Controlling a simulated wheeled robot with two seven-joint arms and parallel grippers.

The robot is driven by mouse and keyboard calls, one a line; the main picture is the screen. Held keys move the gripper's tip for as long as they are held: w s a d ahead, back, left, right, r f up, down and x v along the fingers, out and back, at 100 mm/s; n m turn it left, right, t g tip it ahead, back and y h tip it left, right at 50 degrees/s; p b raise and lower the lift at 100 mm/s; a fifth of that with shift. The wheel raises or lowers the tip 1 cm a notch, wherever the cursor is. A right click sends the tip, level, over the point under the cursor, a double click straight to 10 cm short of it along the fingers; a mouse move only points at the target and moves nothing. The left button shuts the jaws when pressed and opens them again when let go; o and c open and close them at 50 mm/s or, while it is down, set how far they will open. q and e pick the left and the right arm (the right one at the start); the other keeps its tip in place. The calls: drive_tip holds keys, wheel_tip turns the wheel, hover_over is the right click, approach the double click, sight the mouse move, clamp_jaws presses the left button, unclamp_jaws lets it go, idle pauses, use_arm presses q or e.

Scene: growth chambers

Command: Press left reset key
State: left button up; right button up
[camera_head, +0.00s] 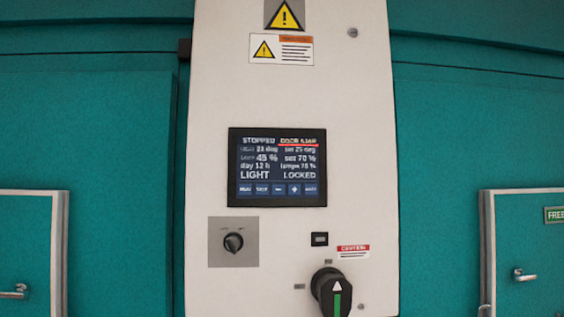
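A control panel (290,105) stands upright in the middle of the view. Its dark display (277,167) reads STOPPED, a red-underlined line that seems to say DOOR AJAR, LIGHT and LOCKED. A row of small blue keys (278,189) runs along the display's bottom edge; minus and plus marks show, but the other labels are too small to read surely. A small black rectangular key or window (319,239) sits below the display at the right. I cannot tell which of these is a reset key. Neither of my grippers is in view.
A rotary selector (233,242) on a grey plate is at the panel's lower left. A larger black knob (331,292) with a green mark juts out at the lower right. Teal doors with handles (15,291) (524,275) flank the panel. Nothing blocks the panel's front.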

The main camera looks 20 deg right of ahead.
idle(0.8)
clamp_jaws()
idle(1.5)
